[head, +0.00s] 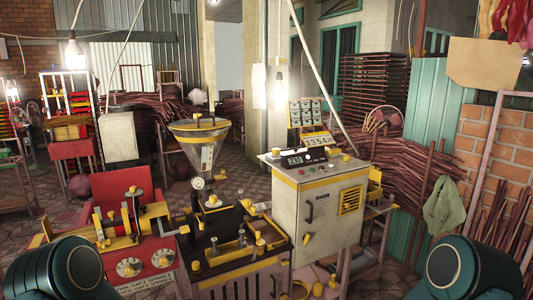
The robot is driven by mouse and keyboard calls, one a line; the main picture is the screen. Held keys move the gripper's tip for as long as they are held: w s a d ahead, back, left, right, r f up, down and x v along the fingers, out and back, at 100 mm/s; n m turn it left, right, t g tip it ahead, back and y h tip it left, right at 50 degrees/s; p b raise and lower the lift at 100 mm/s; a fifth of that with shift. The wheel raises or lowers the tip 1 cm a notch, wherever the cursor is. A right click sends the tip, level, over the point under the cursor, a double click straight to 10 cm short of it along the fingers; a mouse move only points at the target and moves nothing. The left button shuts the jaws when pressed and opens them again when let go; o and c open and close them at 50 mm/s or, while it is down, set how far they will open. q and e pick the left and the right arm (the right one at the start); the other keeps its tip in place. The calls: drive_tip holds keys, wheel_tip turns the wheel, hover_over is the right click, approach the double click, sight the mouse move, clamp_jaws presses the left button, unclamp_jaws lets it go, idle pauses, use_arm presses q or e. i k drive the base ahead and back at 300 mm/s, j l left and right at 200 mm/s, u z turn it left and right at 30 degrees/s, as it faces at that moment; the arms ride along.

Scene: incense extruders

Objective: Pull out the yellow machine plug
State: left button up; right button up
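A light grey control cabinet (318,205) with yellow trim, a digital display (296,160) and a yellow vent (350,200) stands right of centre. Left of it is a dark machine with yellow parts (235,250) under a metal hopper (198,145) with a yellow rim. I cannot tell which small yellow part is the plug. Neither of my grippers is in view; only rounded teal arm parts show in the lower corners.
Bundles of dark red sticks (410,185) are stacked behind and right of the cabinet. A green cloth (443,207) hangs at the right. Some tiled floor (375,275) is clear right of the cabinet.

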sight(275, 151)
drive_tip(key=u, duration=0.45)
drive_tip(key=l+u, duration=0.15)
drive_tip(key=u, duration=0.25)
drive_tip(key=l+u, duration=0.15)
drive_tip(key=u, duration=0.3)
drive_tip(key=l+u, duration=0.75)
drive_tip(key=l, duration=0.15)
drive_tip(key=k+l+u, duration=0.15)
drive_tip(key=l, duration=0.15)
drive_tip(key=l+u, duration=0.15)
drive_tip(key=l, duration=0.15)
drive_tip(key=k+l+u, duration=0.15)
drive_tip(key=k+l, duration=0.15)
drive_tip(key=l, duration=0.25)
drive_tip(key=k+l, duration=0.15)
drive_tip(key=l, duration=0.2)
drive_tip(key=k+l+u, duration=0.1)
drive_tip(key=l, duration=0.3)
drive_tip(key=k+l, duration=0.45)
drive_tip(key=l, duration=0.25)
